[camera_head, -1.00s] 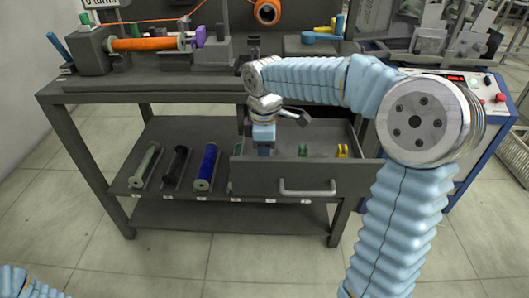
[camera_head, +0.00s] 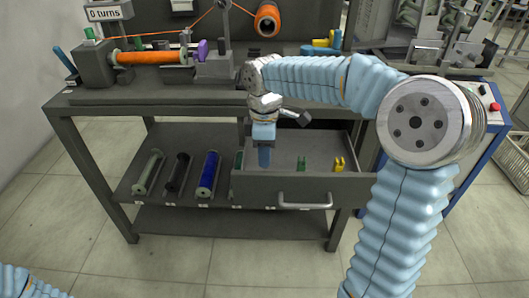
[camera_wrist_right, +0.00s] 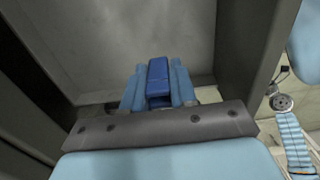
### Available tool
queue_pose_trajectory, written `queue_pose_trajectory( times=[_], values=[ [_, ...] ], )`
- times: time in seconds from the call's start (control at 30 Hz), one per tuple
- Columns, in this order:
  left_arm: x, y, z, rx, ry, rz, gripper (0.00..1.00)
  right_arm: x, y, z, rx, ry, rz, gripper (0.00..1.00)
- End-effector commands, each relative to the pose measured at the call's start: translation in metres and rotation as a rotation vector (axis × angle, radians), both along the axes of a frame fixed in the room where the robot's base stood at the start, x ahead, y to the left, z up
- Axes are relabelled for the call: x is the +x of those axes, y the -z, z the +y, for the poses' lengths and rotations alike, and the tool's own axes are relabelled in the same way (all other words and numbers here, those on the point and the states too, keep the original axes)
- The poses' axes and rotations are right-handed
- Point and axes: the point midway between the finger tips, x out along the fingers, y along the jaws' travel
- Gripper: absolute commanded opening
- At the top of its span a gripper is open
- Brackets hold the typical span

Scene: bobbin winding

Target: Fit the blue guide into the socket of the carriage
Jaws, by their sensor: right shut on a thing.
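My right gripper (camera_head: 264,156) points down at the left part of the open drawer (camera_head: 345,188). In the right wrist view the gripper (camera_wrist_right: 158,98) is shut on the blue guide (camera_wrist_right: 158,76), a small dark blue block between its light blue fingers. In the head view the fingers cover most of the guide. The carriage seems to be the grey block (camera_head: 214,68) on the bench, right of the orange bobbin (camera_head: 150,57); its socket is too small to make out. My left gripper is out of view; only a bit of the left arm shows at bottom left.
A green piece (camera_head: 303,163) and a yellow piece (camera_head: 339,163) stand in the drawer. Several spools, one blue (camera_head: 208,174), lie on the shelf left of it. The drawer walls surround the gripper. The bench's front edge (camera_head: 170,98) lies above and behind.

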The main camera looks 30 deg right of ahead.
Motion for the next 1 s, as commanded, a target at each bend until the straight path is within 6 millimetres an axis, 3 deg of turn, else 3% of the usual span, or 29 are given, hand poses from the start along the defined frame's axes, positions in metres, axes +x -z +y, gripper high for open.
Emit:
queue_pose_trajectory(
  times=[0.5, 1.0],
  values=[
    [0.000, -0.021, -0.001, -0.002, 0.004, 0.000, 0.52, 0.000, -0.031, 0.000, -0.001, 0.000, -0.001, 0.00],
    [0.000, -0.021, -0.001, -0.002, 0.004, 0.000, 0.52, 0.000, -0.031, 0.000, 0.000, 0.000, 0.000, 0.00]
  ],
)
